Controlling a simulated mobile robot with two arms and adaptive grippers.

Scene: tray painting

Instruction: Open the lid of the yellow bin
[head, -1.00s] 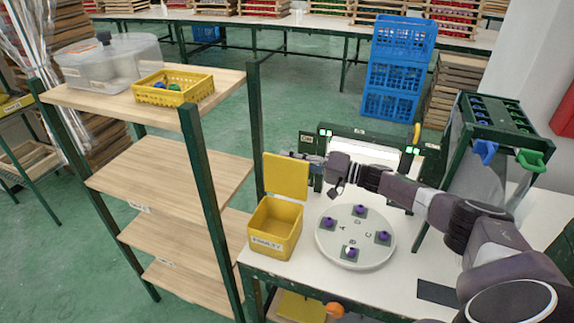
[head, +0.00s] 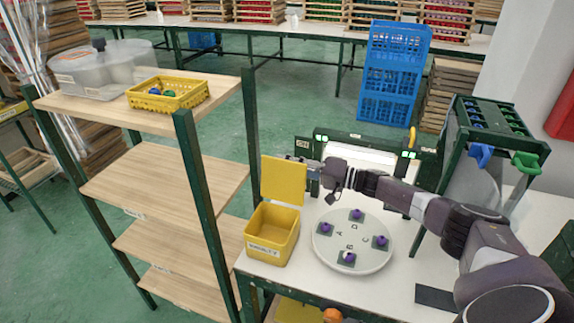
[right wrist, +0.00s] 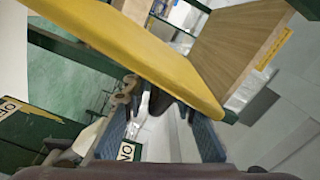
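The yellow bin (head: 270,250) stands at the left end of the white table, its open top facing up. Its yellow lid (head: 283,181) stands raised, roughly upright, at the bin's back edge. My right gripper (head: 309,171) is at the right edge of the lid. In the right wrist view the lid (right wrist: 140,50) crosses above and in front of my fingers (right wrist: 160,125), which are spread apart with nothing between them. Whether a finger touches the lid cannot be told. My left gripper is in neither view.
A round white turntable (head: 352,258) with purple-topped pieces sits right of the bin. A wooden shelf (head: 165,185) with a yellow basket (head: 168,96) stands to the left. A green rack (head: 490,125) stands at the right. A lit green frame (head: 365,150) is behind the turntable.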

